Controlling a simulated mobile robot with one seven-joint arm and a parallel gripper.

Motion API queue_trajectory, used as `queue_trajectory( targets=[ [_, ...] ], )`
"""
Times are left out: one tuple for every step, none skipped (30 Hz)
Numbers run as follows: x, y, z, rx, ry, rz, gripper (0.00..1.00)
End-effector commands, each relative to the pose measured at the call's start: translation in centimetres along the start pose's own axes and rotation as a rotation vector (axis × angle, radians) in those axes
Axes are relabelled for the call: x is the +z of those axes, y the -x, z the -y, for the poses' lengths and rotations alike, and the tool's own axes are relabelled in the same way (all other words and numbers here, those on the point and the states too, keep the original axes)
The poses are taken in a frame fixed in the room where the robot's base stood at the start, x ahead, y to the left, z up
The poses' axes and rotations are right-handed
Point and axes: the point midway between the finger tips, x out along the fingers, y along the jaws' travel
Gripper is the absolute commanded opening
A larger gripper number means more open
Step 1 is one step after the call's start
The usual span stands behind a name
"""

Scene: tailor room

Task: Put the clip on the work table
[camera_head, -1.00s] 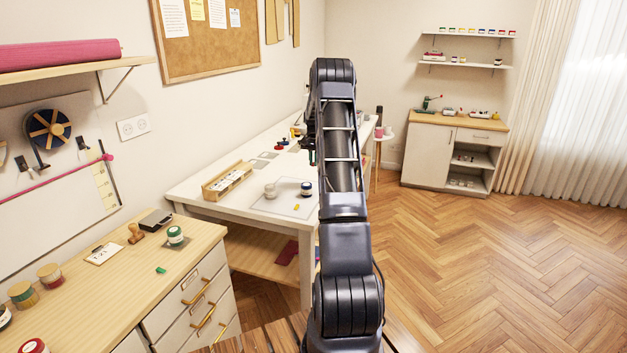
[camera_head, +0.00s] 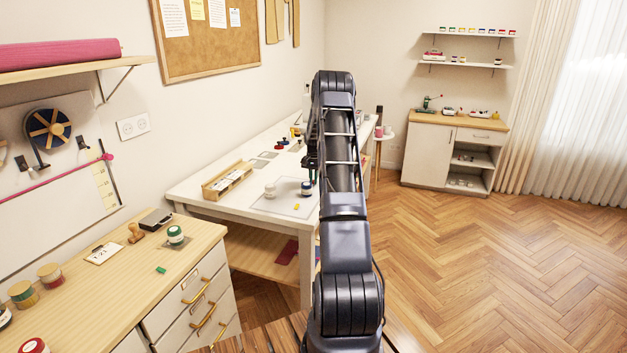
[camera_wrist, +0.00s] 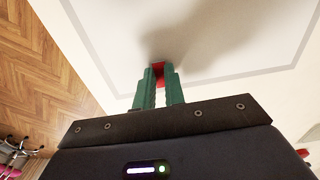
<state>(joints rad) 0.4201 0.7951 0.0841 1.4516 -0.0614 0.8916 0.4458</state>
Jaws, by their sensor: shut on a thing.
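The white work table (camera_head: 186,193) stands along the left wall, with a pale grey-bordered mat (camera_head: 281,211) on its near end. My gripper (camera_head: 309,168) is low over the table's right side, partly hidden by my arm in the head view. In the wrist view my gripper (camera_wrist: 158,72) has green fingers shut on a small red piece, seemingly the clip (camera_wrist: 158,69). Its tips point at the bordered pale surface (camera_wrist: 215,35), where a shadow lies close by. I cannot tell whether the clip touches it.
A wooden box (camera_head: 228,180) lies to the left. A green piece (camera_head: 161,269) lies on the nearer drawer cabinet (camera_head: 120,290). The floor at right is clear.

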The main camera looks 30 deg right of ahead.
Motion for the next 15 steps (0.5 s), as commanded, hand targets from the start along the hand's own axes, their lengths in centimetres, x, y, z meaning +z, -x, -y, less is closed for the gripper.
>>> queue_trajectory(
  targets=[
    [0.0,-0.01,-0.01,0.0,0.0,0.0,0.0],
    [0.0,-0.02,-0.01,0.0,0.0,0.0,0.0],
    [0.01,-0.09,-0.01,0.0,0.0,0.0,0.0],
    [0.01,-0.16,-0.02,0.0,0.0,0.001,0.0],
    [0.01,-0.24,-0.02,0.0,0.0,0.001,0.0],
    [0.0,-0.24,-0.03,0.0,0.0,0.0,0.15],
    [0.0,-0.23,-0.03,0.0,0.0,0.0,0.21],
    [0.0,-0.23,-0.03,0.0,0.0,0.0,0.27],
    [0.0,-0.23,-0.03,0.0,0.0,0.0,0.33],
    [0.0,-0.23,-0.03,0.0,0.0,0.0,0.33],
    [0.0,-0.23,-0.03,0.0,0.0,0.0,0.33],
    [0.0,-0.23,-0.03,0.0,0.0,0.0,0.33],
    [0.0,-0.23,-0.03,0.0,0.0,0.001,0.33],
    [0.0,-0.23,-0.03,0.0,0.0,0.001,0.33],
    [0.0,-0.23,-0.03,0.0,0.0,0.0,0.33]
  ],
)
